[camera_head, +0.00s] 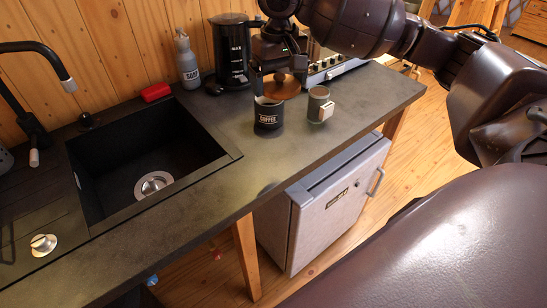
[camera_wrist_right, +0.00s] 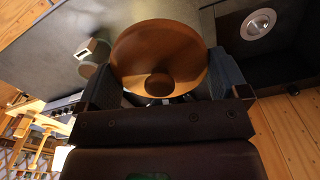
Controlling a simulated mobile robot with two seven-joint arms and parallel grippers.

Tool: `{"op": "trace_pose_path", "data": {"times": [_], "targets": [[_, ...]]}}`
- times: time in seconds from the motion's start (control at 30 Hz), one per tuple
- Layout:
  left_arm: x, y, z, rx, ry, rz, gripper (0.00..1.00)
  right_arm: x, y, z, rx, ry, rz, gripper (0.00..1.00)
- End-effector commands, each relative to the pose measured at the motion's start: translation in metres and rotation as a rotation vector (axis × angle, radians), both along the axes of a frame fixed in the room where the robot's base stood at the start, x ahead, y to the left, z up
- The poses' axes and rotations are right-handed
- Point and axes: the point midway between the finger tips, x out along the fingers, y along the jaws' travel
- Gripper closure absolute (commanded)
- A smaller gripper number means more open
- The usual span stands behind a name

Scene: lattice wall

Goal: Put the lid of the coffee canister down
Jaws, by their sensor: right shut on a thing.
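The coffee canister (camera_head: 268,119) is dark with a white label and stands upright on the dark counter (camera_head: 232,118), near the sink. Its top looks open. My right gripper (camera_head: 281,75) is shut on the round wooden lid (camera_head: 284,90) and holds it just above and slightly right of the canister, apart from it as far as I can tell. In the right wrist view the lid (camera_wrist_right: 160,45) sits between the two fingers of the right gripper (camera_wrist_right: 165,82), with its round knob showing. The canister cannot be made out there. My left gripper is not in view.
A grey mug (camera_head: 318,104) with a pale square handle stands close right of the canister. Behind are a black kettle (camera_head: 230,50), a soap bottle (camera_head: 186,62) and a silver appliance (camera_head: 336,68). The black sink (camera_head: 125,160) lies left. The counter in front of the canister is clear.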

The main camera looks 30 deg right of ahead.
Motion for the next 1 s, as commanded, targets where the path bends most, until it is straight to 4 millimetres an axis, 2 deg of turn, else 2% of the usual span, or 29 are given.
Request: {"op": "trace_pose_path", "data": {"times": [0.17,0.4,0.6,0.7,1.0], "targets": [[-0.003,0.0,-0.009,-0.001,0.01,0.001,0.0,-0.001,0.0,-0.029,-0.003,0.009,0.014,0.32],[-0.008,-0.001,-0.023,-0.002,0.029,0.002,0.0,-0.001,0.0,-0.083,-0.003,0.009,0.013,0.32],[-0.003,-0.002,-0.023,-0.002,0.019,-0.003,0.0,-0.001,0.0,-0.123,-0.003,0.009,0.014,0.32],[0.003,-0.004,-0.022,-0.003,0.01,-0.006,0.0,-0.001,0.0,-0.135,-0.002,0.006,0.013,0.32],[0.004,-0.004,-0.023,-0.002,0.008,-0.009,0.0,-0.001,0.0,-0.153,-0.002,0.005,0.013,0.32]]}}
